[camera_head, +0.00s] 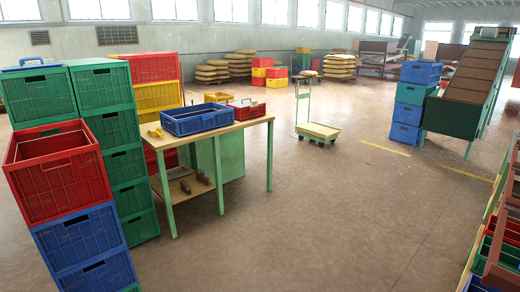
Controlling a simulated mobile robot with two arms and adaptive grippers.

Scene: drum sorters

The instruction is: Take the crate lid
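A flat blue piece with a raised handle (32,65), which looks like a crate lid, lies on top of the green crate stack (40,95) at the far left. I cannot tell for sure that it is the lid. An open red crate (60,172) sits in front of that stack, on top of blue crates (85,245). Neither of my grippers shows in the head view.
A wooden table with green legs (240,127) holds a blue crate (196,119) and a red tray (246,109). A cart (318,132) and a conveyor (465,85) stand farther back. A crate rack (495,250) borders the right. The middle floor is clear.

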